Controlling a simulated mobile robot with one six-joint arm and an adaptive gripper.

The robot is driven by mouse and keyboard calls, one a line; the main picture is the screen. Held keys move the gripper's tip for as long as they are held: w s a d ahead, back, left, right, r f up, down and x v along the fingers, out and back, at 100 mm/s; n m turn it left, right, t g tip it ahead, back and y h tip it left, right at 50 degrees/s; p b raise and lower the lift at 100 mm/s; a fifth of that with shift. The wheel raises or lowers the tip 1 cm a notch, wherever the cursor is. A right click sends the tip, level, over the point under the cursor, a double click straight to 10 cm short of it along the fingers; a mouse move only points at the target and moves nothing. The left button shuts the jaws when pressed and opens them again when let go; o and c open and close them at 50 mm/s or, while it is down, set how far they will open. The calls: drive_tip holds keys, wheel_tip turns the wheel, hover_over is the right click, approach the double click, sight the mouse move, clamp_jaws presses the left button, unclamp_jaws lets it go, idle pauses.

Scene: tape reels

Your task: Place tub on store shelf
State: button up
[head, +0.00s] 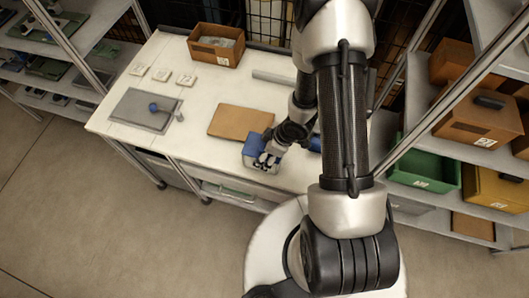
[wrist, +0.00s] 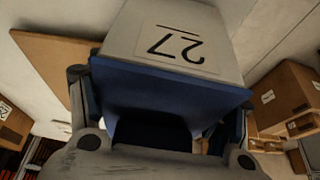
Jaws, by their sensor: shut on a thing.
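The tub (head: 258,150) is blue with a pale face, and it is at the front edge of the white table, just in front of a brown board. My gripper (head: 277,143) is shut on it from the right. In the wrist view the tub (wrist: 170,85) fills the middle, with a finger at each side and an upside-down label that seems to read 27. I cannot tell whether it touches the tabletop. Shelving with bins stands at the right (head: 480,208), and another shelf with trays stands at the left (head: 70,48). Which is the store shelf is not clear.
The table (head: 215,165) also holds a brown box (head: 215,48), a brown board (head: 238,121), a grey mat (head: 130,112) and several white number cards. A blue thing (head: 314,143) is partly hidden behind my arm. Green (head: 425,170) and yellow (head: 492,187) bins occupy the right shelf.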

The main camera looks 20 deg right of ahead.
drive_tip(key=shift+f, duration=0.1)
drive_tip(key=o, duration=1.4)
